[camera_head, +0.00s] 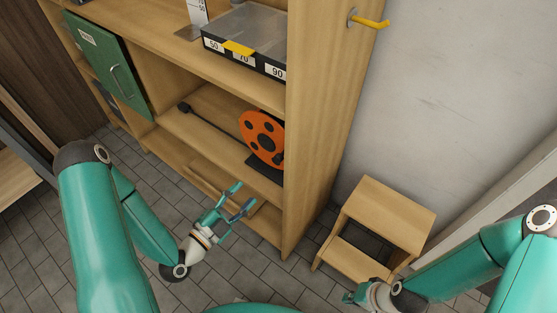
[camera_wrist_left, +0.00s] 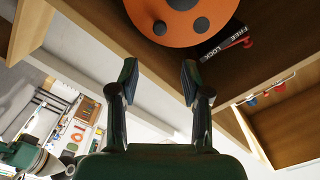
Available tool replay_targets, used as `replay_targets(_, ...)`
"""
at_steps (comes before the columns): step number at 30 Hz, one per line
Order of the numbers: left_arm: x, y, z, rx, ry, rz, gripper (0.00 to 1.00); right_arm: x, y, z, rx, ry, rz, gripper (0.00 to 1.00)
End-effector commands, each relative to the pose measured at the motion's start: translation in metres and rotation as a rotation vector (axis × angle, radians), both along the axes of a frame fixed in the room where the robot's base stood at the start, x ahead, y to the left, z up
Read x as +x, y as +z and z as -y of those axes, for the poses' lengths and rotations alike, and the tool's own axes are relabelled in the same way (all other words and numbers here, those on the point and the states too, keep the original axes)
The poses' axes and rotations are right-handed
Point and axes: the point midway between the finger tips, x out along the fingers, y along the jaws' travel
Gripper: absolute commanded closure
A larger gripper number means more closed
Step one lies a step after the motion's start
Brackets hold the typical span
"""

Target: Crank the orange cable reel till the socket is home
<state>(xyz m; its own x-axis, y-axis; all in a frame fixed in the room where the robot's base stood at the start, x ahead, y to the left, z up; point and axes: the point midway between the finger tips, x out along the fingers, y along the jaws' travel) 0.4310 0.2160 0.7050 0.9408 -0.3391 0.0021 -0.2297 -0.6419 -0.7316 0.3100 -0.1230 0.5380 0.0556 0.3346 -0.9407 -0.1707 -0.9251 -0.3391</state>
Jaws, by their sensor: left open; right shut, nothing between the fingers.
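The orange cable reel (camera_head: 262,137) stands on a middle shelf of the wooden unit, its right side hidden by the upright panel. A dark cable runs left from it along the shelf to a black end piece (camera_head: 184,107). My left gripper (camera_head: 244,196) is open and empty, in front of and below the reel, apart from it. The left wrist view shows the reel (camera_wrist_left: 190,22) beyond the open fingers (camera_wrist_left: 158,72), with dark round spots on its face and a black plate (camera_wrist_left: 226,44) marked FREE and LOCK beside it. My right gripper (camera_head: 352,297) is shut and empty, low by the step stool.
A box with numbered labels (camera_head: 244,48) stands above. A green door (camera_head: 107,66) is at left. A wooden step stool (camera_head: 390,215) stands right on the tiled floor.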

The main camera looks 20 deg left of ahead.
Motion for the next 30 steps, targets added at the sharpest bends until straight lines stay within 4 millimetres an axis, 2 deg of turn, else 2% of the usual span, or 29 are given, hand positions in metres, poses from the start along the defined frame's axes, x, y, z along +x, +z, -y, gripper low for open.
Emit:
replay_targets(5,0.02,-0.005,0.009,0.002,-0.007,0.006,0.53,0.0,-0.024,0.0,0.0,0.0,0.0,1.0)
replay_targets(9,0.047,0.0,0.02,0.001,-0.007,0.005,0.53,0.0,-0.024,0.0,0.0,0.0,0.0,1.0)
replay_targets(12,0.053,-0.008,0.019,0.007,-0.007,0.002,0.53,0.0,-0.047,0.0,0.0,0.0,0.0,1.0)
replay_targets(26,0.072,-0.006,0.028,0.001,-0.003,0.003,0.53,0.0,-0.117,0.0,0.0,0.0,0.0,1.0)
replay_targets(30,0.099,0.002,0.039,-0.002,-0.006,0.0,0.53,0.0,-0.107,0.0,0.0,0.0,0.0,1.0)
